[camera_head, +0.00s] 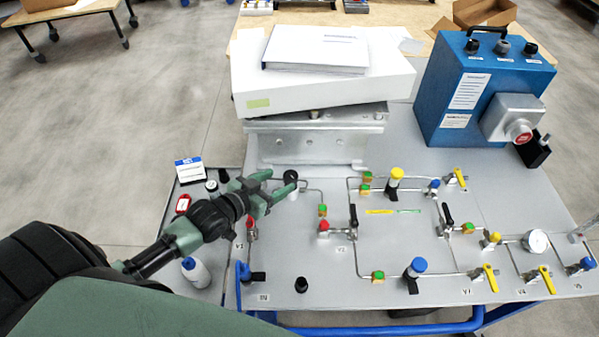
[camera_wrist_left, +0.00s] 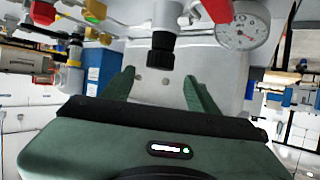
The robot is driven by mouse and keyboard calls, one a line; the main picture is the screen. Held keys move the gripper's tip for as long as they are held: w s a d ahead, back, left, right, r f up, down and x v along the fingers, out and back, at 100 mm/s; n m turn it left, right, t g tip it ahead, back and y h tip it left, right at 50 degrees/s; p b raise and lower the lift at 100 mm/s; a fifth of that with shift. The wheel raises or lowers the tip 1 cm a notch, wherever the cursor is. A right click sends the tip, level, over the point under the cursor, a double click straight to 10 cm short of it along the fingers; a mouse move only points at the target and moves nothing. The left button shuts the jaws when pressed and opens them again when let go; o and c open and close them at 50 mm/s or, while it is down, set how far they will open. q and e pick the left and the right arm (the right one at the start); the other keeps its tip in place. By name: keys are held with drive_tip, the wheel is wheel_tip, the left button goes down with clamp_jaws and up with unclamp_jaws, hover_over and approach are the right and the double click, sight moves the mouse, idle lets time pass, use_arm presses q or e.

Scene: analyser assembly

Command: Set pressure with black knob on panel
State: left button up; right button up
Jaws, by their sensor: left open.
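The black knob (camera_head: 291,177) stands on the grey panel (camera_head: 310,245), near its left back part. It also shows in the left wrist view (camera_wrist_left: 162,50), under a silvery body. My left gripper (camera_head: 281,182) reaches in from the left, with its fingertips close to the knob. In the left wrist view, my left gripper (camera_wrist_left: 163,82) has its two green fingers spread apart. The knob appears between and beyond the fingertips, with clear gaps on both sides, so I see no grip on it. My right gripper is not in view.
Red-handled valves (camera_head: 324,226), thin pipes and a blue knob (camera_head: 418,265) cover the panel. A metal bracket (camera_head: 310,145) and a blue box (camera_head: 480,90) stand behind. A loose-looking black piece (camera_head: 301,285) is near the front.

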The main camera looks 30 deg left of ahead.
sight(293, 173)
use_arm(q)
drive_tip(key=x, duration=0.2)
drive_tip(key=shift+w+d+p, duration=0.1)
drive_tip(key=shift+w+p, duration=0.2)
drive_tip(key=shift+w, duration=0.1)
drive_tip(key=x, duration=0.2)
drive_tip(key=shift+w+d+f, duration=0.1)
drive_tip(key=shift+w+f, duration=0.1)
drive_tip(key=shift+w, duration=0.15)
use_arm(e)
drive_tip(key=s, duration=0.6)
use_arm(q)
drive_tip(key=shift+w+d+f, duration=0.1)
drive_tip(key=shift+w+f, duration=0.15)
drive_tip(key=shift+w, duration=0.15)
clamp_jaws()
drive_tip(key=shift+b, duration=0.35)
drive_tip(key=m+h+b, duration=0.3)
drive_tip(key=b, duration=0.4)
drive_tip(key=shift+w+d+r+g, duration=0.1)
drive_tip(key=shift+w+g, duration=0.05)
drive_tip(key=shift+g, duration=0.25)
drive_tip(key=shift+h+b, duration=0.3)
drive_tip(key=shift+b, duration=0.35)
drive_tip(key=shift+r, duration=0.15)
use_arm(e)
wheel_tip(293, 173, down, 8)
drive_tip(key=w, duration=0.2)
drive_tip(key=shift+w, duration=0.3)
